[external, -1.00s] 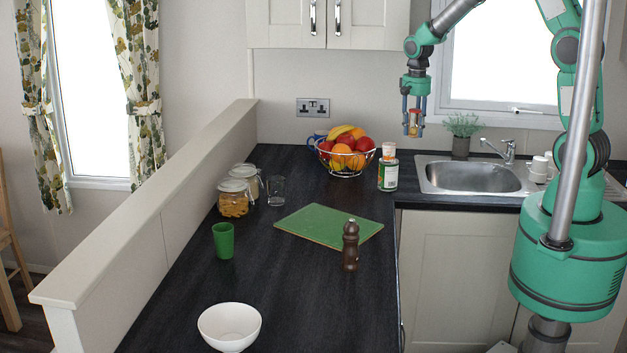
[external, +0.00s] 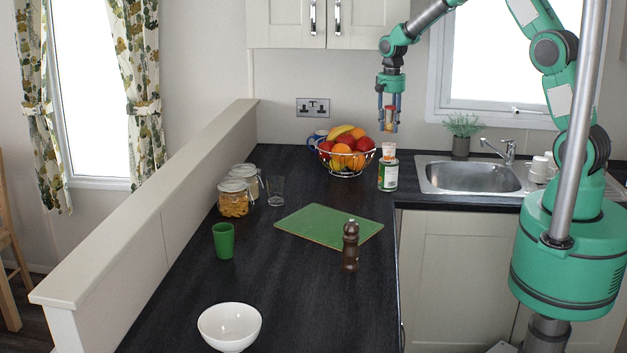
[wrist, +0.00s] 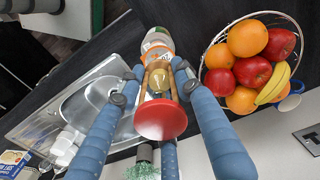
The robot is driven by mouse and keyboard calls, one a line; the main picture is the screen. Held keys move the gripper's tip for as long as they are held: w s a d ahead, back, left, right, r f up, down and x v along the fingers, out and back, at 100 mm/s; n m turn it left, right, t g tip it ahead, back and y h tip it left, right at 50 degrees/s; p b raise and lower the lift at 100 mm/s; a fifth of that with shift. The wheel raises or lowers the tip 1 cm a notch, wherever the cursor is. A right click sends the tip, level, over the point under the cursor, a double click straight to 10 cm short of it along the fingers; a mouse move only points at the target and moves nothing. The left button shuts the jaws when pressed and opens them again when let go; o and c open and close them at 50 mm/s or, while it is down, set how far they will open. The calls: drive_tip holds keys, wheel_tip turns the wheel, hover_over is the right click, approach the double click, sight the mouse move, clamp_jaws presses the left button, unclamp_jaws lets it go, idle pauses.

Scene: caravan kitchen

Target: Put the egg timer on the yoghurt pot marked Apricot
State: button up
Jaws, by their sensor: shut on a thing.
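My gripper (external: 388,121) is shut on the egg timer (external: 391,115), a small sand timer with a red end, held upright in the air. In the wrist view the timer's red disc (wrist: 160,120) faces the camera between the blue fingers. Below it in the external view, a small white and orange pot (external: 388,150) stands on a green and white tin (external: 388,177). The pot shows beyond the timer in the wrist view (wrist: 157,38); its marking is too small to read. A clear gap separates timer and pot.
A wire fruit bowl (external: 345,158) stands close on the left of the tin. A sink (external: 470,176) with a tap and a potted plant (external: 461,135) lie to the right. A green board (external: 325,225) and a pepper mill (external: 350,246) are nearer.

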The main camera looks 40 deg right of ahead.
sight(391, 106)
drive_tip(key=shift+f, duration=1.7)
drive_tip(key=shift+f, duration=0.5)
drive_tip(key=o, duration=1.2)
wheel_tip(391, 106, up, 13)
drive_tip(key=shift+s+r, duration=0.1)
